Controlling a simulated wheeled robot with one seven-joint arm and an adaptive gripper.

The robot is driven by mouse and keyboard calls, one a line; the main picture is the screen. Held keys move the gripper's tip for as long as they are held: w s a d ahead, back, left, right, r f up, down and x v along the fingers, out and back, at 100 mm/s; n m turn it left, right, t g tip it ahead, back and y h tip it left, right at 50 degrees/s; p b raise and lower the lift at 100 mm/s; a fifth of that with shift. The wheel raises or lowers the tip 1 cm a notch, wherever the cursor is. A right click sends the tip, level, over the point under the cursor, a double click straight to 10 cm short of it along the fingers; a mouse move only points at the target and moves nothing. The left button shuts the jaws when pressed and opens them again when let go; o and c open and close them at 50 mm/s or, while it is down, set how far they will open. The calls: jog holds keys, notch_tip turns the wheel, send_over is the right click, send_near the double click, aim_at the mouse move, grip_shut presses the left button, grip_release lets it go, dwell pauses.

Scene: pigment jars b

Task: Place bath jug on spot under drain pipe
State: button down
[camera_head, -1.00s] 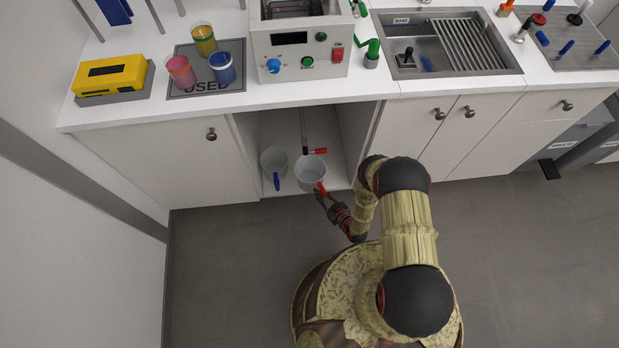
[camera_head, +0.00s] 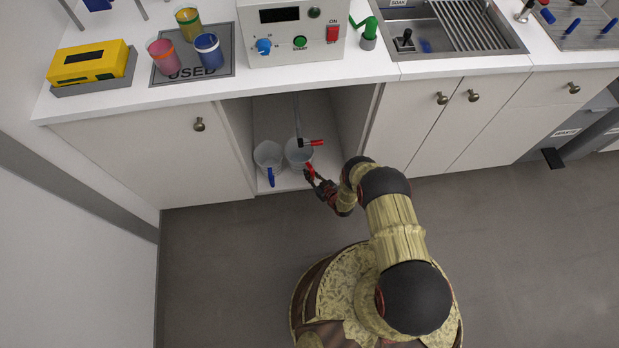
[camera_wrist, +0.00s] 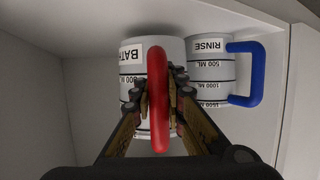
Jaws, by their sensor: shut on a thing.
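The bath jug (camera_head: 298,152) is white with a red handle and stands in the open bay under the counter, at the right of the rinse jug. In the wrist view its label reads "BATH" (camera_wrist: 131,56), partly hidden by the red handle (camera_wrist: 158,100). My gripper (camera_head: 311,176) is shut on this handle; its fingers (camera_wrist: 160,100) flank it in the wrist view. The grey drain pipe (camera_head: 298,118) with a red-handled tap (camera_head: 312,142) comes down at the jug's far side. The spot itself is not visible. Whether the jug touches the floor of the bay, I cannot tell.
The rinse jug (camera_head: 268,155) with a blue handle stands close beside the bath jug; it also shows in the wrist view (camera_wrist: 208,75). Bay walls (camera_head: 237,140) close in on both sides. The counter (camera_head: 130,98) overhangs above. The grey floor (camera_head: 240,250) is clear.

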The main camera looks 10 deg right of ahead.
notch_tip(320, 180, down, 2)
jog(key=shift+f+b, duration=0.1)
jog(key=shift+b, duration=0.2)
jog(key=c, duration=1.8)
grip_release()
jog(key=shift+s, duration=0.1)
jog(key=p+v, duration=0.4)
jog(key=v, duration=0.8)
